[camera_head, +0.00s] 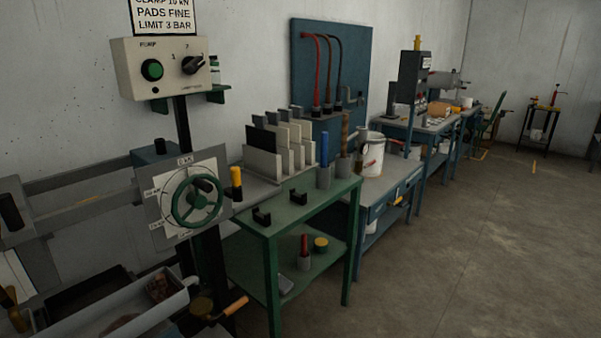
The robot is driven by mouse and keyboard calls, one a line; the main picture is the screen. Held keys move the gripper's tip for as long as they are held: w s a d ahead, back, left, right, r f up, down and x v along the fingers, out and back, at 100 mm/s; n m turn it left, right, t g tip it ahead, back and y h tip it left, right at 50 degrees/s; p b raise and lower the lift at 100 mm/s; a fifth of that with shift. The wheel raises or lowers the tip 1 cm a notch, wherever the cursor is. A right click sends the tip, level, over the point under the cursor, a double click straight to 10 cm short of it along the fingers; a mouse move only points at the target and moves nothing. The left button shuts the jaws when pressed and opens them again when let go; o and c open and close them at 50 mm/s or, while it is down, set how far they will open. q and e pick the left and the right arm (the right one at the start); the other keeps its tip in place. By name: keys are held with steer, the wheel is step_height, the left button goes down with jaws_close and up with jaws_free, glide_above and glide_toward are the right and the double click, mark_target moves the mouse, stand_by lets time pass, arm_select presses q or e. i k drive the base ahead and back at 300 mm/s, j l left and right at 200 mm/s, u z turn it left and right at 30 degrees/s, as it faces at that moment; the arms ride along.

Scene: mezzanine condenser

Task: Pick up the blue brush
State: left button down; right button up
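A blue upright handle, which looks like the blue brush (324,148), stands in a small grey cup (323,177) on the top of the green table (300,212). Its lower end is hidden inside the cup, so I cannot see any bristles. A brown upright handle (345,134) stands in a similar cup just to its right. Neither of my grippers shows in the head view.
A rack of pale plates (264,164) stands left of the blue brush. Two small black brackets (299,197) sit near the table's front. A handwheel machine (197,200) stands left of the table. A white bucket (373,154) is on the blue bench to the right. The floor (470,240) at right is open.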

mark_target(324, 135)
steer(key=i+l, duration=0.2)
steer(key=i, duration=0.35)
steer(key=i+l+z, duration=0.1)
steer(key=i, duration=0.45)
